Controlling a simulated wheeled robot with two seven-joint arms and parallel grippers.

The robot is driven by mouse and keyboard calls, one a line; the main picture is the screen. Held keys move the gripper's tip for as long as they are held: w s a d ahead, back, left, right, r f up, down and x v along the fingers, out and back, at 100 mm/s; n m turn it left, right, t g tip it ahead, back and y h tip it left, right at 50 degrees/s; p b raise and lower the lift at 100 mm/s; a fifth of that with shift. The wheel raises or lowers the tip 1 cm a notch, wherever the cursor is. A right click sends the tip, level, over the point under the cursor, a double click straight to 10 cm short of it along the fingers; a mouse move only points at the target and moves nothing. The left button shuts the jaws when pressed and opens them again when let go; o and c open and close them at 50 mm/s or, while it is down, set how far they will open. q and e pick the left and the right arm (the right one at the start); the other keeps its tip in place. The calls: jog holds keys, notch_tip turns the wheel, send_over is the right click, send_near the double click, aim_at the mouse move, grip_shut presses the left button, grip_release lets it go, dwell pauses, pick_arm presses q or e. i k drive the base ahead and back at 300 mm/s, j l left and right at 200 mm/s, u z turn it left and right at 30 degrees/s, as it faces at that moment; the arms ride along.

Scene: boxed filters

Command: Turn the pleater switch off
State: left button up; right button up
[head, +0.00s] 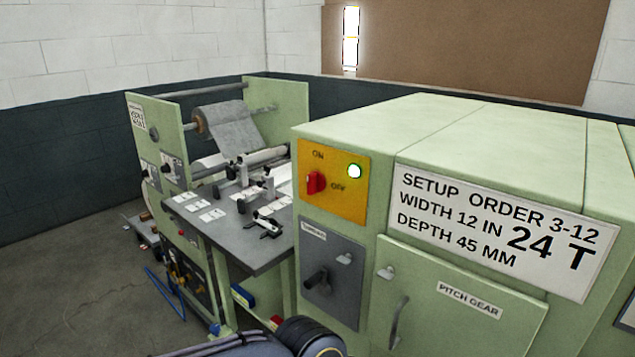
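The pleater switch is a red rotary knob (316,183) on a yellow plate (346,203) at the near left end of the green machine cabinet. "ON" is printed above the knob and "OFF" to its right. The knob looks upright, toward "ON", but it is small in view. A round lamp (355,171) with a bright, greenish-white face looks lit at the plate's upper right. Neither gripper shows; only a dark part of my arm is at the bottom edge, below the cabinet's front and apart from the switch.
Below the yellow plate is a grey panel (333,262) with a dark handle (316,281). Right of it is a "PITCH GEAR" door (455,320) with a protruding pull handle (398,322). A grey worktable (262,258) with small tools juts out left. Open floor (80,290) lies farther left.

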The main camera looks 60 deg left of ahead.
aim_at(316, 181)
jog(key=u, duration=1.85)
